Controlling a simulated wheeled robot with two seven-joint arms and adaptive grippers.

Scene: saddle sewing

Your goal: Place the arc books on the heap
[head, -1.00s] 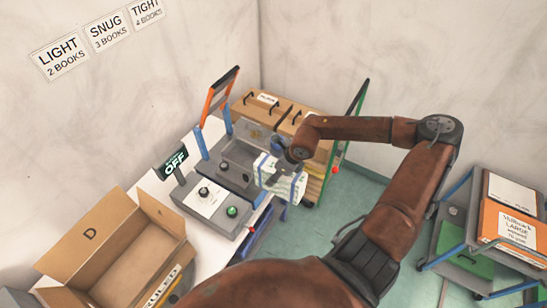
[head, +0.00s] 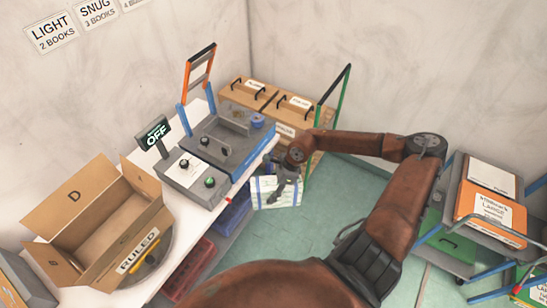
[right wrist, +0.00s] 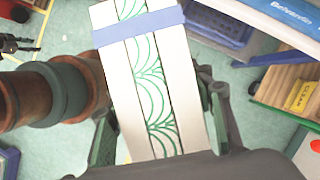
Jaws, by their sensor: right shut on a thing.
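My right gripper (head: 284,188) is shut on a bundle of arc books (head: 262,192), held in the air beside the bench. In the right wrist view the bundle (right wrist: 150,90) sits between my fingers, with white sides, green arc patterns and a blue strap around it. I cannot count its books. No heap is certain; a stacked orange-and-white pack (head: 490,208) lies on a cart at the right. My left gripper does not show.
A grey strapping machine (head: 190,178) and a sign reading OFF (head: 153,133) stand on the white bench. An open carton (head: 75,225) is at left. Wooden boxes (head: 285,100) and a green-framed cart (head: 335,95) stand behind. Teal floor (head: 335,190) is open between the bench and right cart (head: 437,245).

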